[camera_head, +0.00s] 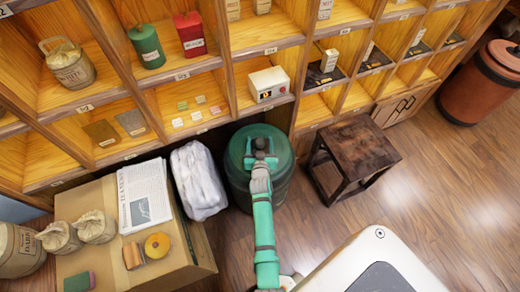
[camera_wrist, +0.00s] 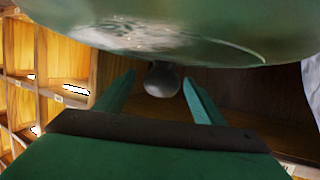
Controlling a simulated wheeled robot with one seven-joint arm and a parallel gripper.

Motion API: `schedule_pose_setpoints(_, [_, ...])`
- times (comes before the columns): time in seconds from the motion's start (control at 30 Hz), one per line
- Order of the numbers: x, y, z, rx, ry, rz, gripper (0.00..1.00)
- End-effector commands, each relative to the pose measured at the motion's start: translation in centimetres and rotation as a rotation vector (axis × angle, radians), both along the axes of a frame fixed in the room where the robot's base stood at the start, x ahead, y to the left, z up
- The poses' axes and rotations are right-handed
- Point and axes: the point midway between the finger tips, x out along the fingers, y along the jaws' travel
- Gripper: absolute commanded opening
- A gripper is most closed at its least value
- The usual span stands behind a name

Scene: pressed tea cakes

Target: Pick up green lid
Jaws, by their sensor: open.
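The green lid (camera_head: 236,148) sits on top of a round dark green bin (camera_head: 246,200) in front of the shelves. In the wrist view the lid's glossy surface (camera_wrist: 200,28) fills the top, with a rounded dark grey knob (camera_wrist: 162,80) standing out from it. My gripper (camera_head: 261,147) is over the lid in the head view and hides part of it. In the wrist view my gripper (camera_wrist: 159,76) is open, with one teal finger on each side of the knob. I see gaps between the knob and both fingers.
A dark wooden stool (camera_head: 352,150) stands right of the bin. A white crumpled bag (camera_head: 198,180) is close on its left, beside a cardboard box (camera_head: 190,255) with a newspaper on top. Wooden shelves (camera_head: 215,55) rise behind.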

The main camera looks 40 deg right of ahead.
Motion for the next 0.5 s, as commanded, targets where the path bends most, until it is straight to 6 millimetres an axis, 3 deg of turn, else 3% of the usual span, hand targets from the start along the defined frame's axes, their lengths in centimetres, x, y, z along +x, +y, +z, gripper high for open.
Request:
schedule_pose_setpoints(0.17, [0.07,0.12,0.03,0.000,-0.001,0.002,0.60])
schedule_pose_setpoints(0.4, [0.06,0.12,0.05,0.000,-0.001,0.002,0.03])
schedule_pose_setpoints(0.5, [0.06,0.11,0.06,0.000,-0.001,0.002,0.00])
